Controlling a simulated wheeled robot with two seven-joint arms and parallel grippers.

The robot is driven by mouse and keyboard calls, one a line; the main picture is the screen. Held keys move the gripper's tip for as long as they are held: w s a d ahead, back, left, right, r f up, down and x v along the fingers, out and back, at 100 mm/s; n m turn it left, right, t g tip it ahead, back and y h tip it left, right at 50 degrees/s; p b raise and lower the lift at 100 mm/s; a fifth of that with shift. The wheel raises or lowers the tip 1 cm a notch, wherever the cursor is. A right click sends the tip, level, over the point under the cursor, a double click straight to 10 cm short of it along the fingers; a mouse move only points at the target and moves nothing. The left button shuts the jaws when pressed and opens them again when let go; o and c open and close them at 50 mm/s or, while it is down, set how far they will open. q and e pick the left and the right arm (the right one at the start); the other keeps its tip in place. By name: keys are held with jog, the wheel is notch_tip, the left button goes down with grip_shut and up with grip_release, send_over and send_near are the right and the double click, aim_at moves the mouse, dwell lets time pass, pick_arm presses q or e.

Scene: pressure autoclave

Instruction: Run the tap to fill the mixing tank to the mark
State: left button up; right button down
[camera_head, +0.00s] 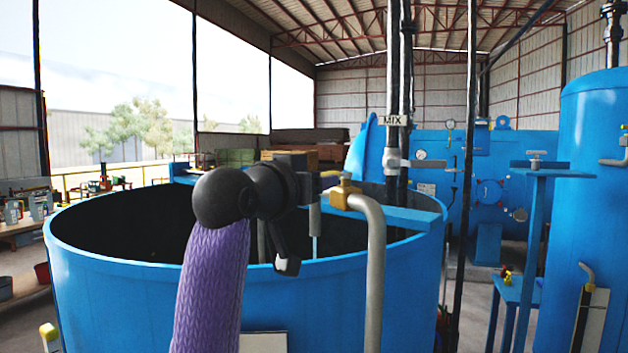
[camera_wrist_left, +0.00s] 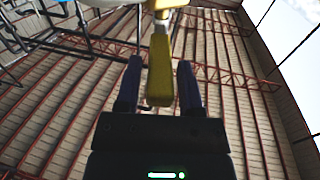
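The blue mixing tank (camera_head: 340,305) stands open-topped in front of me, its inside dark; I cannot make out a water level or mark. The tap is a brass valve (camera_head: 343,191) on a grey bent pipe (camera_head: 375,270) at the tank's near right rim. A thin pale vertical piece hangs below it inside the tank; I cannot tell whether water runs from it. My left gripper (camera_head: 326,181) reaches over the rim to the tap. In the left wrist view a yellow lever (camera_wrist_left: 160,75) lies between its two open fingers, with narrow gaps at both sides. My right gripper is out of view.
Benches are at far left.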

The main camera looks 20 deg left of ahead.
pick_arm(q)
grip_shut()
dwell(1.1)
